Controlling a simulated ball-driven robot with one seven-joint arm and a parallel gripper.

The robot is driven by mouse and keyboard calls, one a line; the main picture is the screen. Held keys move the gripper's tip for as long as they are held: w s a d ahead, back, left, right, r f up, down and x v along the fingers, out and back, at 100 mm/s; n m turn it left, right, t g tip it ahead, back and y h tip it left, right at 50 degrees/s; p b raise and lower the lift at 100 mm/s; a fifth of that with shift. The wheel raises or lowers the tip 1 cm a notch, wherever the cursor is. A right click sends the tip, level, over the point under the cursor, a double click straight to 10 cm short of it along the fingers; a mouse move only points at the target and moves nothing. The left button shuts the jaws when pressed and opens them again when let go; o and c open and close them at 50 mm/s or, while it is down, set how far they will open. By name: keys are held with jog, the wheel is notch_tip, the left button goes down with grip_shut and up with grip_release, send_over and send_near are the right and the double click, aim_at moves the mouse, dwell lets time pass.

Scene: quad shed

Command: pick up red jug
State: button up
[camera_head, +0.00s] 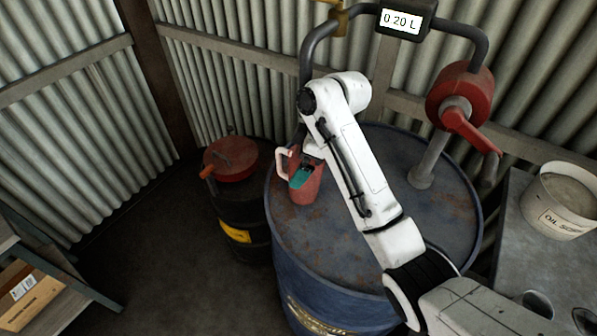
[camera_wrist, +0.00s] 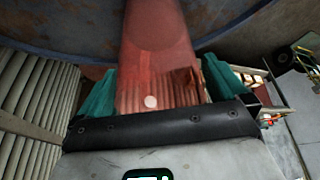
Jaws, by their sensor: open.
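The red jug (camera_head: 304,190) stands upright near the left edge of the blue drum's top (camera_head: 400,240), with a pale handle on its left side. In the wrist view the red jug (camera_wrist: 158,50) fills the middle of the picture, between the two teal fingers. My gripper (camera_head: 303,177) is at the jug, its teal finger in front of the jug's upper body. In the wrist view my gripper (camera_wrist: 155,92) has one finger on each side of the jug, open. Whether either finger touches the jug is hard to tell.
A hand pump (camera_head: 465,105) with red housing and a hose rises from the drum's right side. A smaller dark drum with a red lid (camera_head: 232,160) stands left. A white bucket (camera_head: 560,200) sits on a grey stand at right. A shelf with a cardboard box (camera_head: 30,295) is lower left.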

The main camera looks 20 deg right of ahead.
jog(key=shift+c, duration=0.3)
jog(key=c, duration=1.6)
jog(key=shift+r, duration=0.1)
